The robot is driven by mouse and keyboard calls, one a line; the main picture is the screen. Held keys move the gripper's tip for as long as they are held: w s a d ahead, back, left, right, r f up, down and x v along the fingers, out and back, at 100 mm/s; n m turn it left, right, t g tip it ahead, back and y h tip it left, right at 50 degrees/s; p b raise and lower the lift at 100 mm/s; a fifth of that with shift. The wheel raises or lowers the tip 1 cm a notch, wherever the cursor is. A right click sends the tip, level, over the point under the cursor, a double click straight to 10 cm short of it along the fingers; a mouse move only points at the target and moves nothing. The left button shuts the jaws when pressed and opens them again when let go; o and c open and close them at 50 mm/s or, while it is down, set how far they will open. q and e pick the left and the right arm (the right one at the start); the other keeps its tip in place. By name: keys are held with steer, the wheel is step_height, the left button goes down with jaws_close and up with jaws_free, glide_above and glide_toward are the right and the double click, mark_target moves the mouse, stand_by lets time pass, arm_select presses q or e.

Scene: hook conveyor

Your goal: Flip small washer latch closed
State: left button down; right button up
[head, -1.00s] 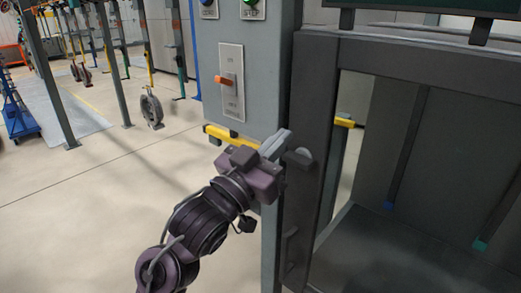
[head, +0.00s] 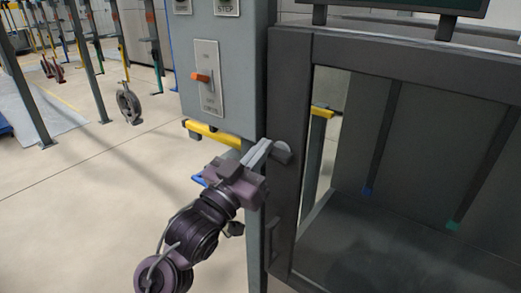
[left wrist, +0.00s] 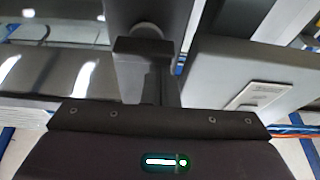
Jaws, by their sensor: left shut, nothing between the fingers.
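The washer latch (head: 283,153) is a small dark handle with a pale round pivot on the dark left post of the washer frame (head: 288,110). My left gripper (head: 264,146) is shut and empty, its pale fingertips just left of the latch. I cannot tell whether they touch it. In the left wrist view a dark block and a pale round pivot (left wrist: 147,30) show just ahead of the gripper body; the fingertips are hard to make out there. My right gripper is out of view.
The washer's dark interior (head: 400,240) is open to view at right.

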arm_select(q)
steer(key=shift+w+f+n+t+y+p, duration=0.1)
steer(key=shift+n+t+y+p, duration=0.4)
steer(key=shift+n, duration=0.9)
steer(key=n, duration=0.1)
steer(key=n+y+p, duration=0.1)
steer(key=n, duration=0.1)
steer(key=n+y, duration=0.1)
steer(key=n, duration=0.1)
steer(key=shift+a+f+t, duration=0.15)
steer(key=shift+f+t, duration=0.15)
steer(key=shift+f+y+p, duration=0.3)
steer(key=shift+f+p, duration=0.05)
steer(key=shift+p, duration=0.1)
steer(key=shift+f+n+y+p, duration=0.35)
steer(key=shift+f+n, duration=0.15)
steer(key=shift+n, duration=0.7)
steer(key=shift+d+f, duration=0.35)
steer(key=shift+f, duration=0.15)
